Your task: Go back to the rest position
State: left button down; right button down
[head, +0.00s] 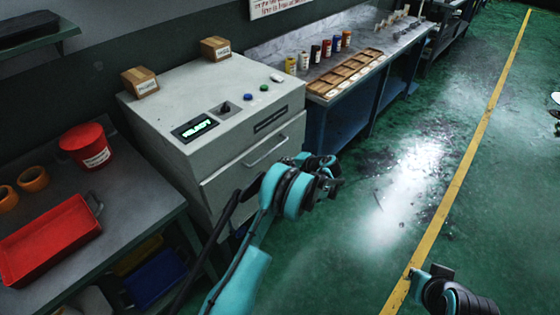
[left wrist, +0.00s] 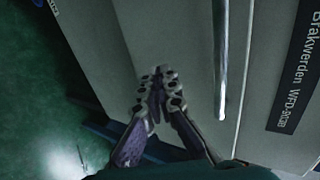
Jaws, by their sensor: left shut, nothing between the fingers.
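My left gripper (head: 322,177) is in front of the grey cabinet machine (head: 225,110), near the drawer's right end, with its arm coming up from below. In the left wrist view its two fingers (left wrist: 160,90) meet at the tips and hold nothing. The drawer front with a long metal handle (left wrist: 222,60) fills much of that view behind the fingers. In the head view the drawer handle (head: 266,151) also shows. Part of my right arm (head: 450,292) shows at the bottom right; I cannot make out its fingers.
A table at left bears a red tray (head: 50,240), a red bucket (head: 85,146) and orange rings (head: 33,179). A blue bench (head: 345,122) beyond the machine bears a wooden rack (head: 345,73) and several small canisters. The green floor (head: 400,190) at right is open.

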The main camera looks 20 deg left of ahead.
pick_arm(q)
jog(key=p+v, duration=0.2)
jog(key=v, duration=0.6)
jog(key=shift+p, duration=0.35)
